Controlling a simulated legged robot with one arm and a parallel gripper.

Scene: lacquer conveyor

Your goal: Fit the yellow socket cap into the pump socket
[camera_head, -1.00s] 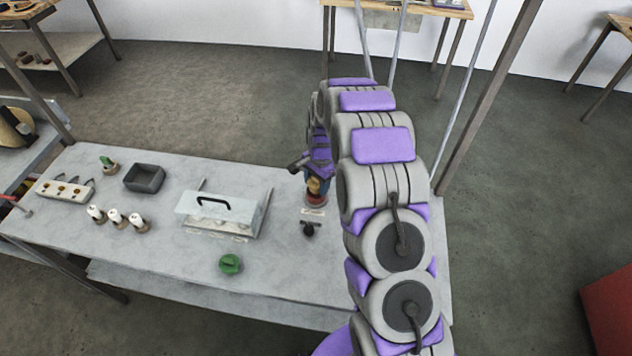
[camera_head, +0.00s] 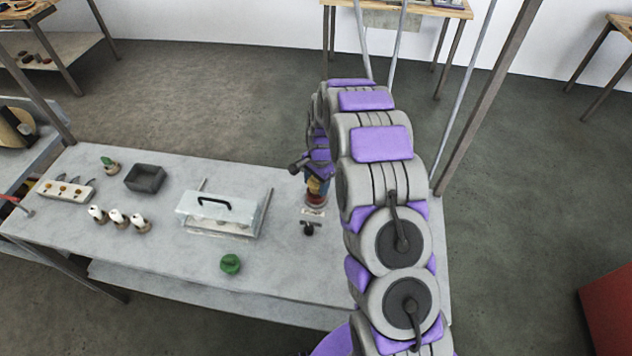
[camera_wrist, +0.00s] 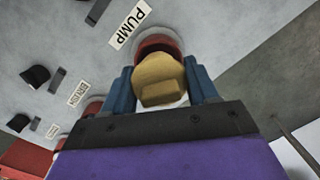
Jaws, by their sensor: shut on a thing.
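The yellow socket cap (camera_wrist: 158,80) is between the two blue fingers of my gripper (camera_wrist: 163,88) in the wrist view, and the gripper is shut on it. The pump socket (camera_wrist: 158,42), a red ring with a pale rim, shows just beyond the cap, beside the PUMP label (camera_wrist: 130,25). The cap overlaps the near part of the socket in this view, so I cannot tell whether it is inside or just above. In the head view my gripper (camera_head: 317,186) is over the socket (camera_head: 316,203) at the right of the table, partly hidden by my arm.
A box with a clear cover and black handle (camera_head: 212,200) stands left of the socket. A black knob (camera_head: 308,229) is in front of the PUMP label.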

